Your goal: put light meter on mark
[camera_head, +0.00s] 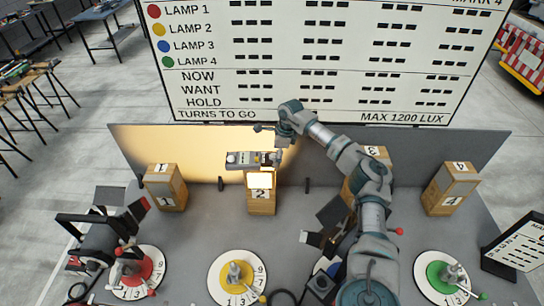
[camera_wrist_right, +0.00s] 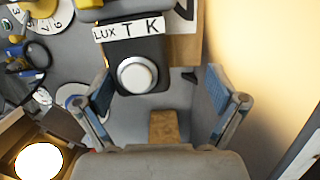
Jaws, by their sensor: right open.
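The light meter (camera_wrist_right: 138,72) is a dark box with a white dome and a "LUX T K" label. In the right wrist view it sits ahead of my right gripper (camera_wrist_right: 160,90), nearer the left finger. That gripper is open, its two fingers wide apart. In the head view the meter (camera_head: 240,160) shows beside the top of wooden mark block 2 (camera_head: 261,203); whether it rests on the block I cannot tell. My right arm reaches over the table towards it. My left gripper is not in view.
Mark blocks 1 (camera_head: 166,187) and 4 (camera_head: 450,190) stand along the backdrop; block 3 (camera_head: 376,153) is partly behind my arm. Red (camera_head: 132,272), yellow (camera_head: 237,278) and green (camera_head: 447,277) dials line the front. A dark lamp (camera_head: 95,235) stands left. The board (camera_head: 320,60) rises behind.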

